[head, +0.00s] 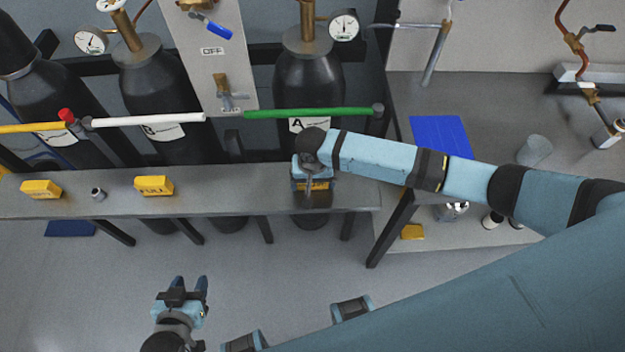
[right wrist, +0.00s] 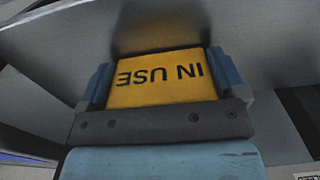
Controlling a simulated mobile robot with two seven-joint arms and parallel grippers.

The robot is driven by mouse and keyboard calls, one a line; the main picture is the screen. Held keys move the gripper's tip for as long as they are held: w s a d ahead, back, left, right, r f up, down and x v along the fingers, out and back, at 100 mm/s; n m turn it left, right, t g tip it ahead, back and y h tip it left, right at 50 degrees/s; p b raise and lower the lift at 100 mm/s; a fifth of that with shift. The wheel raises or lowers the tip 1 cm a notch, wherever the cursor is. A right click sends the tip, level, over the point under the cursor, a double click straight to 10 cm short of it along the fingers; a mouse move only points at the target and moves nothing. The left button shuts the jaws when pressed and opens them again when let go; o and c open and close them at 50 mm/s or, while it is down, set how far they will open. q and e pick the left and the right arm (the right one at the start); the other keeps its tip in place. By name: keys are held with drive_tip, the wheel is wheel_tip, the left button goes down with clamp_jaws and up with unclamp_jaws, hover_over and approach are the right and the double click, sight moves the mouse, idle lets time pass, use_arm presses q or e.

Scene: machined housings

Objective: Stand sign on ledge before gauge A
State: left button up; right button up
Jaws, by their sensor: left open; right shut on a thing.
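The yellow sign reading "IN USE" (right wrist: 165,80) is between the fingers of my right gripper (right wrist: 165,88), which is shut on it. In the head view the right gripper (head: 313,182) is over the grey ledge (head: 235,190), in front of the black cylinder marked A (head: 305,90). Only a strip of the sign (head: 318,185) shows there. I cannot tell whether it touches the ledge. Gauge A (head: 344,26) is a white round dial at the top of that cylinder. My left gripper (head: 187,283) is open and empty, low in front of the ledge.
Two other yellow signs (head: 41,189) (head: 154,186) and a small metal part (head: 98,194) stand on the ledge further left. A green bar (head: 305,113) crosses cylinder A. A side bench at the right holds a blue mat (head: 441,137) and a clear cup (head: 534,151).

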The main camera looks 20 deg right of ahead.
drive_tip(key=shift+f, duration=0.15)
drive_tip(key=o, duration=0.6)
drive_tip(key=shift+o, duration=0.2)
wheel_tip(320, 180, up, 12)
drive_tip(key=shift+r, duration=0.15)
drive_tip(key=s+a+f+n+t+y, duration=0.3)
drive_tip(key=s+a+f+t+y, duration=0.2)
drive_tip(key=s+a+f, duration=0.15)
drive_tip(key=s+d+f+n+t+h, duration=0.1)
drive_tip(key=s+d+f+n+t, duration=0.2)
drive_tip(key=s+d+t, duration=0.3)
drive_tip(key=s+d, duration=0.4)
drive_tip(key=d, duration=0.1)
drive_tip(key=shift+s+d+h, duration=0.2)
drive_tip(key=shift+s+h, duration=0.1)
drive_tip(key=shift+s, duration=0.1)
